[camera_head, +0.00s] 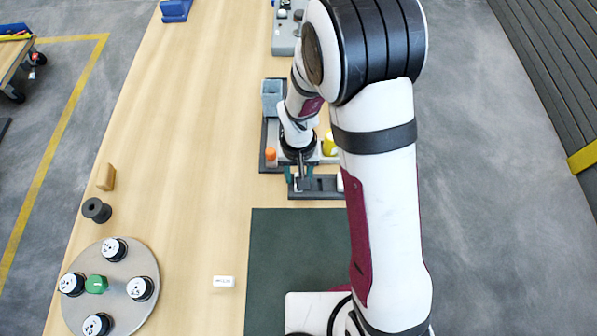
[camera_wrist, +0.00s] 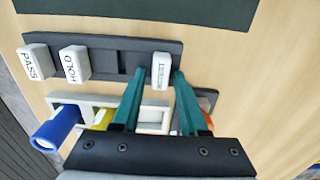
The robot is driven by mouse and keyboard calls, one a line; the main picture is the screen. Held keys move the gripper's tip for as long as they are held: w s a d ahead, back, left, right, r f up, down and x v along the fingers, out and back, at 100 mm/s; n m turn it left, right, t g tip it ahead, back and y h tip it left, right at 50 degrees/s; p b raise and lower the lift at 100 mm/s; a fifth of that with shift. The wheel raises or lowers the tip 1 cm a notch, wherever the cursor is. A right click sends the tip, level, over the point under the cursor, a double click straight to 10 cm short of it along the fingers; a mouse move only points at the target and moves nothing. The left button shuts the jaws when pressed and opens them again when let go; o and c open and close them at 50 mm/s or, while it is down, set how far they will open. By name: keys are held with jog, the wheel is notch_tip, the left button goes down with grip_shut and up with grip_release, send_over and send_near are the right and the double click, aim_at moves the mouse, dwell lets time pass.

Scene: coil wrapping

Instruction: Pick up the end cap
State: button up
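I cannot tell for certain which thing is the end cap. An orange round piece (camera_head: 270,154) stands at the left of the dark fixture; in the wrist view an orange piece (camera_wrist: 208,121) shows partly behind my right finger. My gripper (camera_wrist: 159,74) is open, with its two teal fingers apart. A white lettered block (camera_wrist: 161,72) in a dark rack (camera_wrist: 108,66) appears between the fingertips; I cannot tell the gap to it. In the head view my gripper (camera_head: 299,181) is over that rack, and my arm hides part of the fixture.
A blue cylinder (camera_wrist: 55,130) and a yellow piece (camera_wrist: 102,118) sit by a pale holder. Blocks marked PASS (camera_wrist: 34,62) and HOLD (camera_wrist: 75,64) stand in the rack. A round plate (camera_head: 119,258) with several black-and-white cylinders is at front left. The wooden table's middle is clear.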

jog(key=shift+o, duration=0.3)
jog(key=shift+r, duration=0.1)
notch_tip(320, 180, up, 12)
jog(key=s+d+r+m+y, duration=0.1)
jog(key=s+d+r+m, duration=0.2)
jog(key=s+d+r, duration=0.3)
jog(key=s+r, duration=0.1)
jog(key=s, duration=0.4)
jog(key=shift+s+m, duration=0.3)
jog(key=shift+o, duration=0.6)
jog(key=s+m, duration=0.2)
jog(key=s, duration=0.5)
jog(key=shift+s+d+r+y, duration=0.3)
jog(key=shift+s+y, duration=0.05)
jog(key=shift+y, duration=0.05)
